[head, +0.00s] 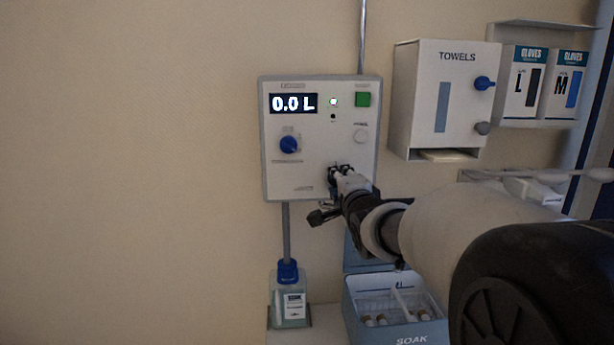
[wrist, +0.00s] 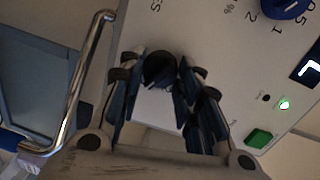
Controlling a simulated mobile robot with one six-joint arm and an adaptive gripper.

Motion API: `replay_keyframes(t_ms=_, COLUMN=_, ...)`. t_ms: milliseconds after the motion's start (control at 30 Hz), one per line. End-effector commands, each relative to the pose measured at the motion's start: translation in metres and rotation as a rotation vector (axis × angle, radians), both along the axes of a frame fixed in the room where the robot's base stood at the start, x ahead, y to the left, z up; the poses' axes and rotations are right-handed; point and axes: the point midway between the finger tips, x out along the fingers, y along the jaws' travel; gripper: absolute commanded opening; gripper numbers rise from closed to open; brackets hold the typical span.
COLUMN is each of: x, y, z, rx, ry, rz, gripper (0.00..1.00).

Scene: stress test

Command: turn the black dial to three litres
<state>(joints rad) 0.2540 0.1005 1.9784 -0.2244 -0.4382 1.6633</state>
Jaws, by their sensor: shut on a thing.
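A white control panel (head: 318,182) with a grey frame hangs on the wall. Its display (head: 293,103) reads 0.0 L. The black dial (wrist: 160,68) sits between the fingertips of my gripper (wrist: 158,82) in the wrist view, and the fingers are shut on it. In the head view my gripper (head: 341,173) is at the panel's lower right and hides the dial. The dial's pointer and the scale around it cannot be read. A blue dial (head: 289,145) is below the display, with numbers beside it in the wrist view.
A towel dispenser (head: 408,125) and glove boxes hang to the right. A bottle (head: 291,307) and a SOAK bin (head: 408,339) stand below. The wall at left is clear.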

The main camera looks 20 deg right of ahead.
Motion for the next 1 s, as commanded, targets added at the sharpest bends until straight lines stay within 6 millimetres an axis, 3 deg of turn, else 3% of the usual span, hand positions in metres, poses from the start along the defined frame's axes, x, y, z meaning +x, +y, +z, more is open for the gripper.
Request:
replay_keyframes(t_ms=667, x=0.0002, y=-0.0002, z=0.0013, rx=0.056, ry=-0.016, rz=0.0, gripper=0.08)
replay_keyframes(t_ms=700, x=0.0002, y=-0.0001, z=0.0013, rx=0.056, ry=-0.016, rz=0.0, gripper=0.34)
replay_keyframes(t_ms=1000, x=0.0, y=-0.0002, z=0.0005, rx=0.056, ry=-0.014, rz=0.0, gripper=0.52)
